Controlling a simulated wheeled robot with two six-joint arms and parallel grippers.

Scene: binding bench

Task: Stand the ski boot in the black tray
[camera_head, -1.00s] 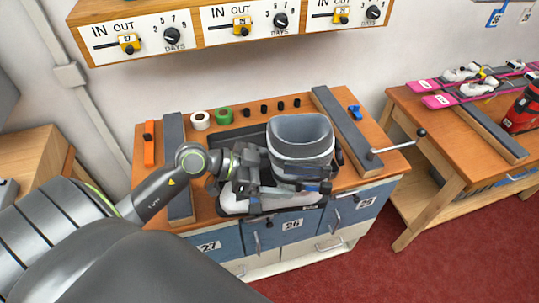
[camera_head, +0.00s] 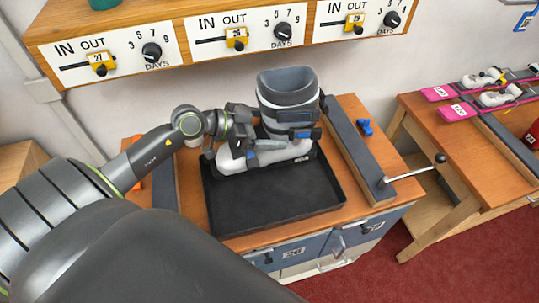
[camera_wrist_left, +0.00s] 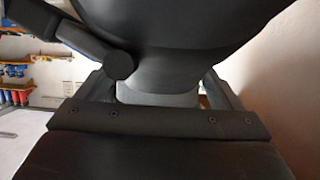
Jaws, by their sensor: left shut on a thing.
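The ski boot (camera_head: 288,100) stands upright with its grey cuff on top and its white lower shell below, toe pointing left. It is over the far part of the black tray (camera_head: 275,208); I cannot tell whether the sole touches the tray floor. My left gripper (camera_head: 248,136) is shut on the boot from its left side, and the fingertips are partly hidden. In the left wrist view dark and grey boot surfaces (camera_wrist_left: 155,92) fill the top middle, close up. The near part of the tray is empty. My right gripper is not in view.
A grey-topped rail with a lever handle (camera_head: 440,158) runs along the right of the tray. A small blue item (camera_head: 365,127) lies beyond it. Dial panels (camera_head: 245,35) hang on the wall shelf behind. Pink skis (camera_head: 460,111) lie on the right bench.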

